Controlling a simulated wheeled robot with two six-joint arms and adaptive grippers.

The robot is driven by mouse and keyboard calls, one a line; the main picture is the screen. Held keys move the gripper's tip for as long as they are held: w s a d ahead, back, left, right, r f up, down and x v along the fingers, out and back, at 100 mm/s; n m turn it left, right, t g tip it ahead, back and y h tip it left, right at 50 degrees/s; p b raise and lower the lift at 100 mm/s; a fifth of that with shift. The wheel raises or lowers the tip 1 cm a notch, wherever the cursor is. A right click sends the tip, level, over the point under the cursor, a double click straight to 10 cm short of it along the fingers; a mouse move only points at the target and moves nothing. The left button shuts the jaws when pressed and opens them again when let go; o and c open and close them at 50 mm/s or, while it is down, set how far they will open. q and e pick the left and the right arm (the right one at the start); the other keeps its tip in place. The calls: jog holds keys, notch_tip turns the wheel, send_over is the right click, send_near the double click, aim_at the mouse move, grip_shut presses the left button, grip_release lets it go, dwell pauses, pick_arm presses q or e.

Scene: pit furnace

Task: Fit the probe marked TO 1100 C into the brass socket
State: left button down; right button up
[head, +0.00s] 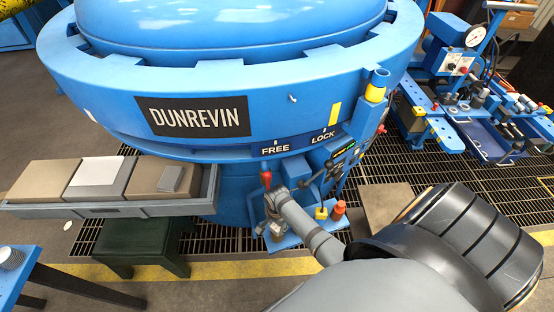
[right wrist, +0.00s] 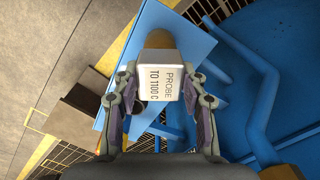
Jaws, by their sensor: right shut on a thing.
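The probe (right wrist: 159,84) has a white block head lettered PROBE TO 1100 C. In the right wrist view it sits between the fingers of my right gripper (right wrist: 160,92), which is shut on it. In the head view my right gripper (head: 273,207) is small, over the blue shelf (head: 288,241) at the foot of the furnace; the probe cannot be made out there. A brown cylindrical part (right wrist: 158,43) shows beyond the probe's head; I cannot tell if it is the probe's stem or the brass socket. I cannot pick out the socket for sure. My left gripper is not in view.
The blue DUNREVIN furnace (head: 235,65) rises close behind the shelf. A red-topped lever (head: 266,180), a yellow block (head: 321,213) and an orange cone-like piece (head: 338,210) stand close around my gripper. A grey tray (head: 120,208) with boxes is at left.

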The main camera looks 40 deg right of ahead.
jog(key=shift+f, duration=0.45)
jog(key=o, duration=1)
jog(key=shift+r, duration=0.15)
notch_tip(320, 180, up, 11)
jog(key=p, duration=1.2)
